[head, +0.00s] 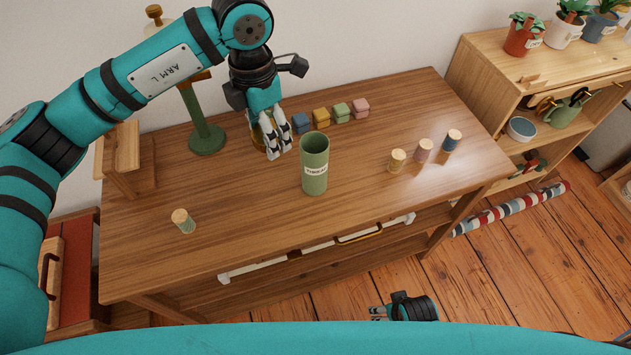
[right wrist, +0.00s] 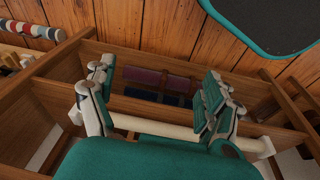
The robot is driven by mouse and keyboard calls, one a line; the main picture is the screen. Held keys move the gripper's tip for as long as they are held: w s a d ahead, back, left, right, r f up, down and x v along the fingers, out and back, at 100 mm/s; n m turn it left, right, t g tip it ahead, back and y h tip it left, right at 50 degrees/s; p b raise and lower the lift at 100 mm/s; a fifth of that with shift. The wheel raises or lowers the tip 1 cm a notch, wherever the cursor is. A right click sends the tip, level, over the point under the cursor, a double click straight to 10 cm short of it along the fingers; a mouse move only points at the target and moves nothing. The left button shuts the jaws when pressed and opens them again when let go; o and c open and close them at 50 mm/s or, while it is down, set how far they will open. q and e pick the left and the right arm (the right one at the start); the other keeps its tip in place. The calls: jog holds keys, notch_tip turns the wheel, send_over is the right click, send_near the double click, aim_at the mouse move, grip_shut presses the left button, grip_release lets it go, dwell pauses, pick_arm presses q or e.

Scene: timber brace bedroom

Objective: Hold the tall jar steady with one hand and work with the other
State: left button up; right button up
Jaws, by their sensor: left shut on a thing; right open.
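A tall green jar (head: 314,170) with a white label and an open top stands upright near the middle of the wooden table (head: 240,225). My left gripper (head: 277,153) is just left of it, pointing down, and looks apart from it. Its fingers are shut on an amber, glassy thing (head: 257,137) that they mostly hide; I cannot tell its full shape. My right gripper (head: 377,313) is low in front of the table, over the floor. In the right wrist view my right gripper (right wrist: 158,72) is open and empty, above the table's lower frame.
Several coloured cubes (head: 321,115) line the table's back. Small corked jars (head: 397,161) stand at right, another (head: 184,222) at front left. A green stand (head: 207,138) is at back left. A shelf (head: 490,75) with plants stands right. The table's front middle is clear.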

pick_arm(q)
jog(key=s+a+f+m+b, duration=0.1)
jog(key=s+a+f+m, duration=0.2)
jog(key=s+a+m, duration=0.7)
jog(key=s+d+f+n+b, duration=0.25)
jog(key=d+f+n, duration=0.75)
jog(key=n, duration=2.4)
send_over(283, 194)
notch_tip(283, 194, down, 5)
jog(key=shift+d+f, duration=0.1)
jog(key=shift+f, duration=0.15)
notch_tip(283, 194, down, 3)
jog(key=shift+r, duration=0.1)
jog(key=shift+f, duration=0.3)
pick_arm(e)
jog(key=s+d+f+g, duration=0.1)
jog(key=s+d+f, duration=0.1)
jog(key=s+f, duration=1.5)
notch_tip(283, 194, down, 4)
jog(key=shift+s+d+r+g, duration=0.1)
jog(key=shift+s+d+g, duration=0.2)
jog(key=shift+s+d, duration=0.1)
